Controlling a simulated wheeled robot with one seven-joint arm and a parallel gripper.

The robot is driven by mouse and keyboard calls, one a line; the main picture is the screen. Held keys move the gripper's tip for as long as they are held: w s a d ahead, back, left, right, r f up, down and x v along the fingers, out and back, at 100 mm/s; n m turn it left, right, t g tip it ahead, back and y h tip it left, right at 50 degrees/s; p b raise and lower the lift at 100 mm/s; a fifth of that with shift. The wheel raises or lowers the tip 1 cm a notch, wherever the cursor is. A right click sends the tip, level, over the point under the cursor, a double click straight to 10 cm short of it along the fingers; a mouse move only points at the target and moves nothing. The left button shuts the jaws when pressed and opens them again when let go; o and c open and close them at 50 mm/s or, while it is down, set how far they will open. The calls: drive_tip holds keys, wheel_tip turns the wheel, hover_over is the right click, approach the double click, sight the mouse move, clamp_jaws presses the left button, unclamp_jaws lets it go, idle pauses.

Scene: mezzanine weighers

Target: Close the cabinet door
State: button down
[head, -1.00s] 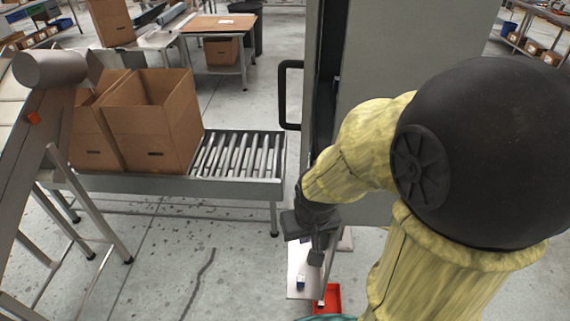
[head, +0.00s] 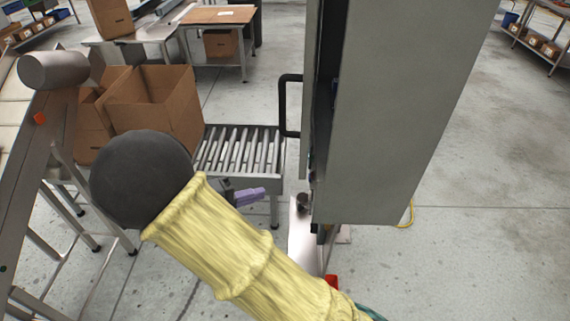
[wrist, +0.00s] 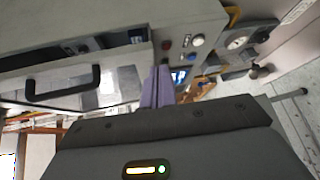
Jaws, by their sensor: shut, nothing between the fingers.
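The grey cabinet (head: 400,110) stands right of centre in the head view. Its door (head: 309,70) shows nearly edge-on at the left, with a black handle (head: 288,106) facing left. A dark gap between door and body shows the door ajar. In the wrist view the picture is turned; the door (wrist: 125,85), its handle (wrist: 62,86) and the dark gap appear at upper left. My gripper (head: 255,195) has purple fingers, shut and empty, left of and below the door in the head view. In the wrist view its fingers (wrist: 157,85) overlap the door's edge; I cannot tell contact.
A roller conveyor (head: 240,152) with open cardboard boxes (head: 155,100) stands behind my arm. A sloped metal frame (head: 35,190) is at the left. Buttons (wrist: 197,40) and a small screen show beside the door in the wrist view. Floor right of the cabinet is clear.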

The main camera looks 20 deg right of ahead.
drive_tip(key=a+t, duration=0.1)
drive_tip(key=w+a+r+t, duration=0.1)
drive_tip(key=a+r+t+h, duration=0.1)
drive_tip(key=a, duration=0.1)
drive_tip(key=shift+w+a+r, duration=0.1)
drive_tip(key=shift+w+r, duration=0.1)
drive_tip(key=shift+r, duration=0.05)
drive_tip(key=shift+w, duration=0.1)
drive_tip(key=w+d+p, duration=0.1)
drive_tip(key=d+p, duration=0.6)
drive_tip(key=d, duration=0.6)
drive_tip(key=shift+w, duration=0.4)
